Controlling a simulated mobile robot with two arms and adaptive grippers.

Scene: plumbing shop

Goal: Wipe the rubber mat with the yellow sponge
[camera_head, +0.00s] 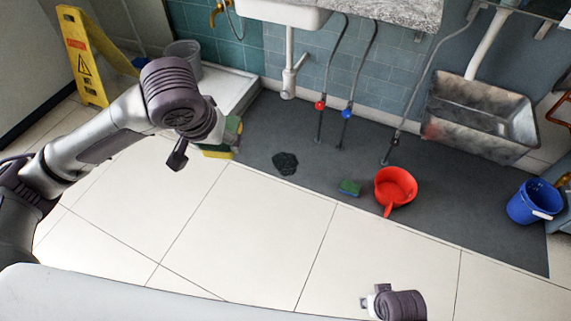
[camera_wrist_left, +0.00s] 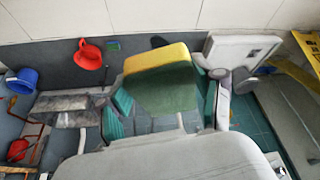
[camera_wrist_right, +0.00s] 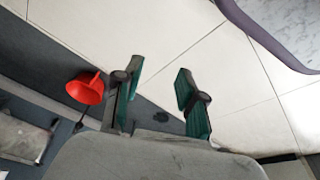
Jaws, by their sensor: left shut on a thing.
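The rubber mat (camera_head: 320,130) is a long dark grey strip on the floor along the tiled wall, with a dark wet-looking patch (camera_head: 285,163) on it. My left gripper (camera_head: 224,130) is shut on the yellow sponge (camera_head: 218,154), which has a green side and sits at the mat's left end. I cannot tell whether it touches the mat. In the left wrist view the sponge (camera_wrist_left: 157,58) is clamped between both fingers. My right gripper (camera_wrist_right: 159,72) is open and empty in the right wrist view, over the pale tiles; only part of it shows in the head view.
A small green and blue sponge (camera_head: 349,187) and a red dipper (camera_head: 396,186) lie on the mat. A blue bucket (camera_head: 536,202) stands at its right end. Hoses with red and blue valves come down behind. A grey metal sink (camera_head: 480,113) and a yellow warning sign (camera_head: 84,60) flank it.

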